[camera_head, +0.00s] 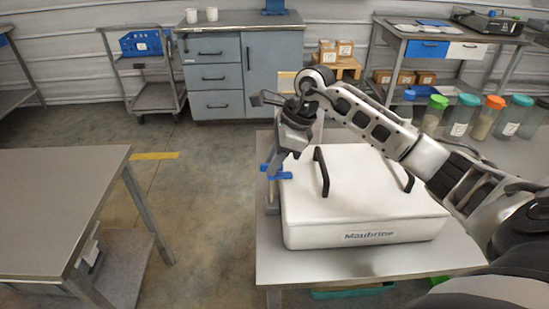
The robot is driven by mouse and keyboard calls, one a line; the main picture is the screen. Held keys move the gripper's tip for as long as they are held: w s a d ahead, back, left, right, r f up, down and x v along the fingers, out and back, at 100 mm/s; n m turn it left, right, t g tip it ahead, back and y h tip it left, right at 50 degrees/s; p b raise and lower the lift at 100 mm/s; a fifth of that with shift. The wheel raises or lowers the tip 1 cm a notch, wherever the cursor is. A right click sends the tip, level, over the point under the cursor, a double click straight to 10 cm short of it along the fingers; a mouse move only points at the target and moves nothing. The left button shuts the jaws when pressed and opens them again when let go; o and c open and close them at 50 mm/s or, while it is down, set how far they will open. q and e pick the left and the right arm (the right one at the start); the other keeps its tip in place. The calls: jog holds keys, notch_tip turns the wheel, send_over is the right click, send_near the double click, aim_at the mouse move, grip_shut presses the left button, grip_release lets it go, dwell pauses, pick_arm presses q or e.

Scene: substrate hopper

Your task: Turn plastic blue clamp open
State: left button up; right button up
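The blue clamp (277,174) is at the left edge of a white box (365,232) marked "Maubrine", on the near metal table. My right arm reaches in from the right over the box's lid. My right gripper (284,162) points down right at the blue clamp and covers part of it. Whether its fingers touch or grip the clamp, I cannot tell. The box lid is down and has two black handles (321,172). My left gripper is not in view.
Several jars with coloured lids (457,116) stand at the table's right back. Another metal table (55,205) stands at the left, with a floor gap between. A grey cabinet (243,70), a cart (150,65) and a shelf bench (450,40) line the back wall.

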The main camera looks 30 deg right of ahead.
grip_shut()
